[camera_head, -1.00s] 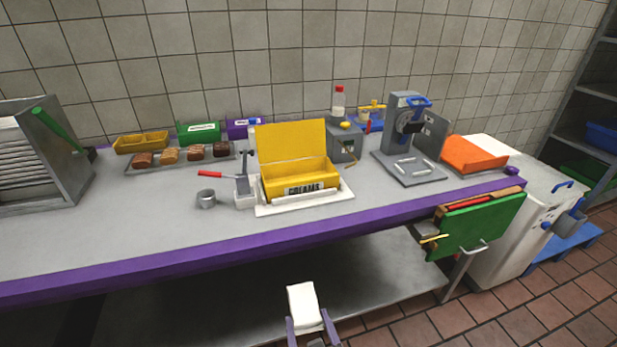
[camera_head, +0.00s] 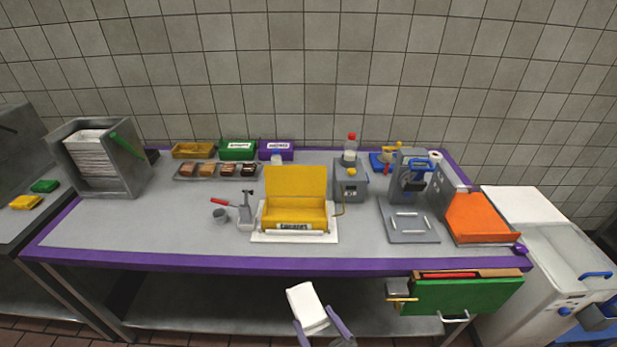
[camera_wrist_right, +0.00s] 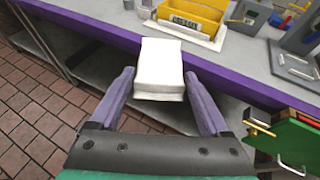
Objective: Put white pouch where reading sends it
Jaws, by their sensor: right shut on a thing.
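The white pouch (camera_head: 307,307) is in my right gripper (camera_head: 324,330), held in front of the table's near edge at the bottom of the head view. In the right wrist view the pouch (camera_wrist_right: 160,68) sits between the two purple fingers of the gripper (camera_wrist_right: 160,90), with its plain white face showing and no print legible. The yellow box (camera_head: 295,215), with its lid up and a label reading "CREAMS", stands on a white tray (camera_head: 260,239) on the table beyond the pouch. Green (camera_head: 237,150) and purple (camera_head: 276,150) labelled bins stand at the back; their labels are too small to read. My left gripper is out of view.
The purple-edged table (camera_head: 130,220) has free room at its left front. A grey device (camera_head: 410,220) and an orange tray (camera_head: 480,220) stand at the right. An open green-fronted drawer (camera_head: 465,297) juts out below the right edge.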

